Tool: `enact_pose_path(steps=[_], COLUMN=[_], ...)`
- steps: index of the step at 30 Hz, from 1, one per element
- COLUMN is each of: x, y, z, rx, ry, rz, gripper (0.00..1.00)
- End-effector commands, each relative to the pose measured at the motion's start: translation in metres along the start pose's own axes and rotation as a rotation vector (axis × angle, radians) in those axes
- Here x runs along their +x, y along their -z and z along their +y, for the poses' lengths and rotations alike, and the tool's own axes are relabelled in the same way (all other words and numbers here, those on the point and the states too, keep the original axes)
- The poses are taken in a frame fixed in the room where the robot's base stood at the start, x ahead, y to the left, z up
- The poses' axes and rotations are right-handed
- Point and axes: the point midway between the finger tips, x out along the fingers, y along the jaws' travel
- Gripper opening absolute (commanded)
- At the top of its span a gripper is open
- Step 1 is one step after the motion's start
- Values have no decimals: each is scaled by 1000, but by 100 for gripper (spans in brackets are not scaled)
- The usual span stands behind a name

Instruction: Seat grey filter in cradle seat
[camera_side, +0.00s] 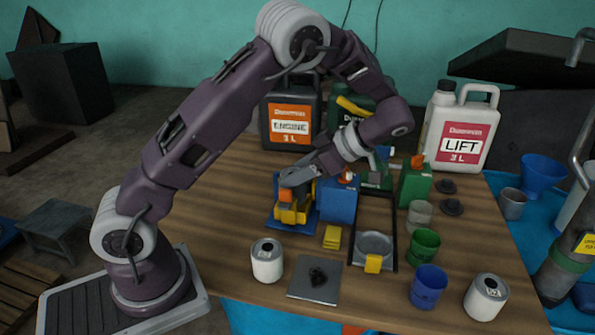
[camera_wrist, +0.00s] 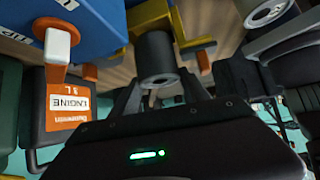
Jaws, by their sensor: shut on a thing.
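The grey filter (camera_wrist: 156,55), a short cylinder with a dark round hole in its end, is between my gripper's fingers (camera_wrist: 160,92) in the wrist view. My gripper (camera_side: 303,178) is shut on it. In the side view they are at the yellow cradle (camera_side: 292,214), which stands on a blue base (camera_side: 280,226). An orange block (camera_side: 286,195) shows at the cradle. In the wrist view, yellow cradle parts (camera_wrist: 204,62) lie close beside and behind the filter. My fingers partly hide the filter in the side view, and I cannot tell whether it touches the seat.
A blue can (camera_side: 338,203) stands just right of the cradle; its white-and-orange spout (camera_wrist: 58,45) shows in the wrist view. The engine jug (camera_side: 289,112) is behind. A black frame with a grey dish (camera_side: 374,244) is at right. A white can (camera_side: 267,261) stands in front.

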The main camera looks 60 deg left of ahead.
Motion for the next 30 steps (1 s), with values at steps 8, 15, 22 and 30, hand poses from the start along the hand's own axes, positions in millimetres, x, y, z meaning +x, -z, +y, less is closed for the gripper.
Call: enact_pose_path(steps=[8,15,22,30], x=[0,0,2,3], y=[-1,0,-2,-4], z=[0,0,0,0], rx=[-1,-1,0,0], ry=[0,0,1,1], rz=[0,0,1,0], gripper=[0,0,0,75])
